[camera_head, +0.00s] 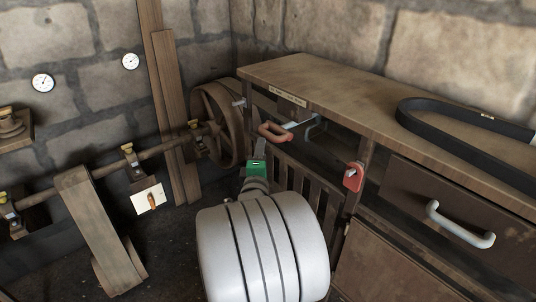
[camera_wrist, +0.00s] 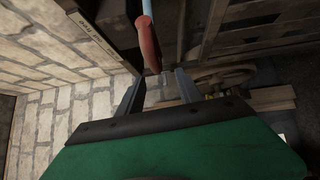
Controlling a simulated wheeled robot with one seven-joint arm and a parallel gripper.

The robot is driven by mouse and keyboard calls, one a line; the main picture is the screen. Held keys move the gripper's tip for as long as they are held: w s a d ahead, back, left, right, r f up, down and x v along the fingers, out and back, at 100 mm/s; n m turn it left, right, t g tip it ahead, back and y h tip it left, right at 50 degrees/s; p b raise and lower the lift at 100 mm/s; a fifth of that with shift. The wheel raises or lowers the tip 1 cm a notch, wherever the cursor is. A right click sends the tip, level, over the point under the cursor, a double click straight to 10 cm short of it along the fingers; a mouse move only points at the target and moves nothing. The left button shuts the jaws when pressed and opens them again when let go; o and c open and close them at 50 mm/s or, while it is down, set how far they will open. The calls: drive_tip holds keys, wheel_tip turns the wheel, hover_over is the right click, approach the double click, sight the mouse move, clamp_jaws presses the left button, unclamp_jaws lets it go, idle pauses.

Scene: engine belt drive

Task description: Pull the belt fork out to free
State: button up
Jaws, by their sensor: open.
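The belt fork appears to be the pale rod with a red-orange handle (camera_head: 273,132) at the left end of the workbench. Its rod runs right, under the bench top. In the wrist view the red handle (camera_wrist: 148,42) hangs from above, its lower end near the gap between my fingertips. My gripper (camera_head: 262,147), with a green body, is just below the handle in the head view. In the wrist view its two fingers are apart (camera_wrist: 158,85) and nothing is clamped between them. I cannot tell whether a finger touches the handle.
The wooden workbench (camera_head: 300,72) carries a black belt (camera_head: 410,118) on top. A red fitting (camera_head: 353,177) and a drawer handle (camera_head: 460,226) stick out from its front. To the left are a large wheel (camera_head: 212,110), a shaft (camera_head: 95,166), a flat belt (camera_head: 90,215) and wooden posts (camera_head: 172,120).

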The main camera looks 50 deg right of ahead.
sight(268, 135)
drive_tip(key=shift+n+h, duration=0.4)
drive_tip(key=shift+n, duration=0.3)
drive_tip(key=x, duration=0.5)
drive_tip(key=s+p+x, duration=0.1)
drive_tip(key=x, duration=0.2)
drive_tip(key=shift+s+d+r, duration=0.1)
drive_tip(key=shift+d+r, duration=0.1)
drive_tip(key=shift+d, duration=0.1)
drive_tip(key=shift+c, duration=0.3)
clamp_jaws()
